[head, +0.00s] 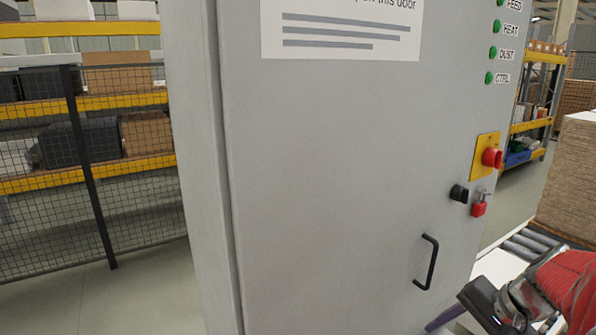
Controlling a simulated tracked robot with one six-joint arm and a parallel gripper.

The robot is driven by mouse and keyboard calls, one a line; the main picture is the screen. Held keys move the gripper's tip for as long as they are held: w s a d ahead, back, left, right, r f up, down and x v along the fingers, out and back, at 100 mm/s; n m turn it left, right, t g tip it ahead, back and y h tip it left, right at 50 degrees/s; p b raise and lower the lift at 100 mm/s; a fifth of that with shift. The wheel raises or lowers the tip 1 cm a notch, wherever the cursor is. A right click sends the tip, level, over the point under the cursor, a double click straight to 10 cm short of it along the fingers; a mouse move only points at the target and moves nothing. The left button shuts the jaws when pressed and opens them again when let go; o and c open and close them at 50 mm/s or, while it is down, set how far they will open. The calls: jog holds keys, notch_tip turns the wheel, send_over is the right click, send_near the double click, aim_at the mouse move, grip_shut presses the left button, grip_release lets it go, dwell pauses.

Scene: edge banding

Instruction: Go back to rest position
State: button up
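My gripper (488,304) is in the lower right corner, at the end of my red arm. It is dark grey and partly cut off by the bottom edge. It is in front of the grey cabinet (330,180), below and right of the door's black handle (427,262). A small purple piece (446,316) shows by the gripper; I cannot tell whether it is held. The fingertips are not clear, so I cannot tell whether the gripper is open or shut. The cabinet door looks closed.
A red rotary switch (492,158) on a yellow plate, a black knob (459,193) and a red padlock-like piece (479,206) stick out from the cabinet. A roller conveyor (525,243) and stacked boards (572,185) stand right. A mesh fence (50,210) stands left, with floor before it.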

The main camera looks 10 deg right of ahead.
jog(key=s+a+r+n+h, duration=0.1)
jog(key=s+a+r+n, duration=0.1)
jog(key=a+n, duration=0.4)
jog(key=s+a+r+n+h, duration=0.1)
jog(key=a+n, duration=0.5)
jog(key=a, duration=1)
jog(key=s+h, duration=0.1)
jog(key=s, duration=0.1)
jog(key=shift+s+a+r+t, duration=0.3)
jog(key=shift+a+r+t, duration=0.05)
jog(key=shift+a+t, duration=0.05)
